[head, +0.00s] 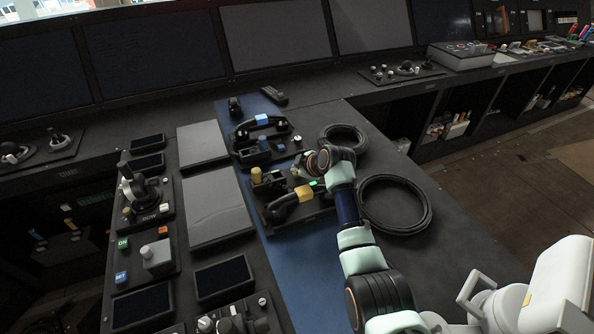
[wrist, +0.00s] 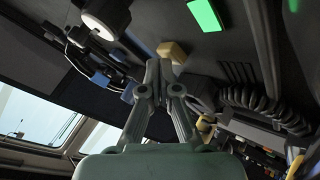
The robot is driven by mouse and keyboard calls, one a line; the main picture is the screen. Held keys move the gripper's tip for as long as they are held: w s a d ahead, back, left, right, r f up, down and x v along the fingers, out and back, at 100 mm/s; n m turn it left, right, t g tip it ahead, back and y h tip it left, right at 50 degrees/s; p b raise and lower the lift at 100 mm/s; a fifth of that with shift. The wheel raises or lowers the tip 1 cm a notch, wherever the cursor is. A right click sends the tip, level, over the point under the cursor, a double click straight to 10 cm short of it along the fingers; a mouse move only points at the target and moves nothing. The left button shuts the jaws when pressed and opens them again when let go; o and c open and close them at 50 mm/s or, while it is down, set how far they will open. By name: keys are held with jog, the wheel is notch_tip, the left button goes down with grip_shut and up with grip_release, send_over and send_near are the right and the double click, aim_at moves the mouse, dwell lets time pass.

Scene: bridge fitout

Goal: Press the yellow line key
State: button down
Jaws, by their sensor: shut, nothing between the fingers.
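In the wrist view, a small yellow block-shaped key (wrist: 172,52) stands on the dark panel just beyond the fingertips of my gripper (wrist: 158,68). The fingers are shut together with nothing between them. I cannot tell whether they touch the key. A lit green rectangle (wrist: 204,15) is on the same panel. In the head view, my gripper (head: 304,166) is low over the telephone unit with the yellow-banded handset (head: 304,193). The green light (head: 313,183) shows beside my wrist. My arm hides part of this unit.
A second unit with a blue-banded handset (head: 262,119) lies behind. Two black cable coils (head: 396,204) (head: 345,130) lie to the right of my gripper. A coiled cord (wrist: 265,102) is close by in the wrist view. A yellow-topped knob (head: 257,175) stands left of the handset.

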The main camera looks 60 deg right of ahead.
jog(key=shift+r, duration=0.2)
notch_tip(320, 180, up, 6)
jog(key=p, duration=0.5)
jog(key=shift+r, duration=0.1)
